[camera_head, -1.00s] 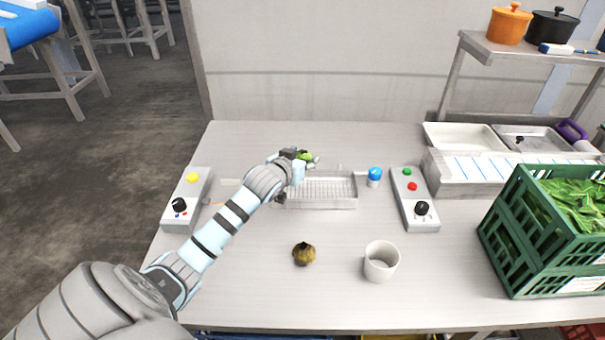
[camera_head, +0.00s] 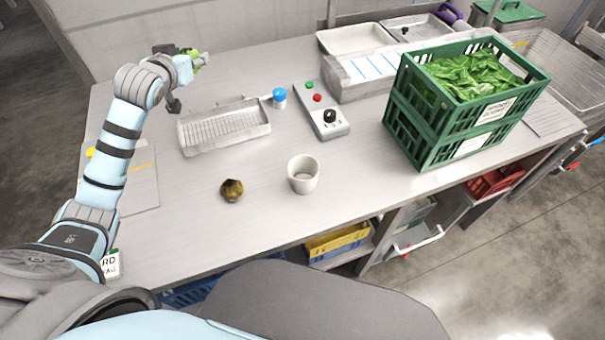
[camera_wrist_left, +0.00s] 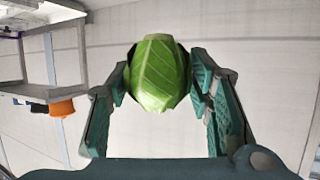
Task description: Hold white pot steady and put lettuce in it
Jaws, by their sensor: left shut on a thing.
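My left gripper (camera_head: 188,62) is beyond the back left of the wire rack. It is shut on a green lettuce (camera_head: 199,60), which shows clearly between the two fingers in the left wrist view (camera_wrist_left: 157,75). The lettuce seems clear of the table. The white pot (camera_head: 303,184) stands upright on the table near the front edge, with nothing visible in it and no gripper touching it. My right gripper is not in view.
A button panel (camera_head: 322,112) and stacked green crates of leaves (camera_head: 440,128) are to the right. Bare table surrounds the pot.

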